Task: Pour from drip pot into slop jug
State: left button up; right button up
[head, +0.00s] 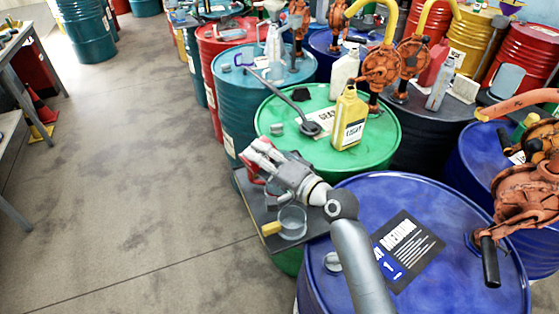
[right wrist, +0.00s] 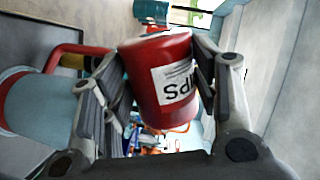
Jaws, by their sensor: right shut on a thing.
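The red drip pot (right wrist: 158,70), with a white label partly reading "IPS", is between the fingers of my right gripper (right wrist: 160,85). The fingers press on it from both sides. In the head view my right gripper (head: 264,160) hides most of the pot; only small red parts show. A clear jug (head: 292,222) with a yellow handle, which looks like the slop jug, stands on a dark platform beside the drums. It is below my gripper in the picture, apart from it. Its contents cannot be made out. My left gripper is out of view.
The blue drum (head: 445,205) is under my right arm. The green drum (head: 385,150) behind holds a yellow oil bottle (head: 349,118) and a dark ladle-like tool (head: 310,128). Orange hand pumps (head: 530,190) crowd the right. Open floor (head: 130,190) lies to the left.

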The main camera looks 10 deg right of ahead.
jog(key=shift+w+d+r+m+p, duration=0.4)
jog(key=shift+d+m+p, duration=0.2)
jog(key=shift+m, duration=0.3)
dwell(0.5)
jog(key=shift+d+r+m+y+p, duration=0.1)
jog(key=shift+r+m+y+p, duration=0.2)
jog(key=shift+m+p, duration=0.35)
jog(key=shift+d+r+m+y+p, duration=0.1)
jog(key=shift+r+m+p, duration=0.3)
jog(key=shift+m, duration=0.45)
dwell(0.9)
jog(key=shift+w+d+f+m, duration=0.1)
jog(key=shift+f+m, duration=0.2)
jog(key=shift+m, duration=0.1)
jog(key=shift+f+m+t, duration=0.15)
jog(key=shift+m+t, duration=0.15)
jog(key=shift+d+f, duration=0.1)
jog(key=shift+m, duration=0.3)
jog(key=shift+w+d+m+y, duration=0.1)
jog(key=shift+m+y, duration=0.2)
jog(key=shift+d+r+m, duration=0.1)
jog(key=shift+r+m, duration=0.2)
